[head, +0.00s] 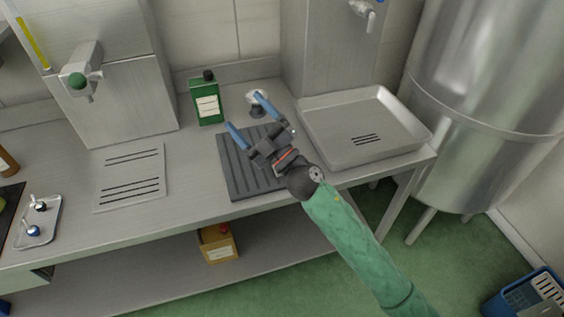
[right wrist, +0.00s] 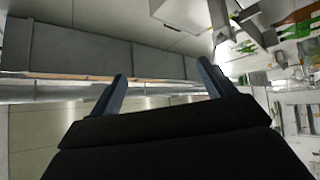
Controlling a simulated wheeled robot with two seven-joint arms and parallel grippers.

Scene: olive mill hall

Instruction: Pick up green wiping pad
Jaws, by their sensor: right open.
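I cannot make out a green wiping pad for certain in either view. A small yellow-green patch (head: 3,203) shows at the left edge of the head view, too cut off to identify. My right gripper (head: 246,112) is open and empty, with its two blue fingers apart above the dark ribbed mat (head: 238,178) on the steel counter. The fingers also show in the right wrist view (right wrist: 162,74), with nothing between them. My left gripper is not in view.
A green labelled bottle (head: 207,103) stands just left of the right gripper. A steel tray (head: 345,150) lies right of the mat. A small tray (head: 50,215) with knobbed items is left.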

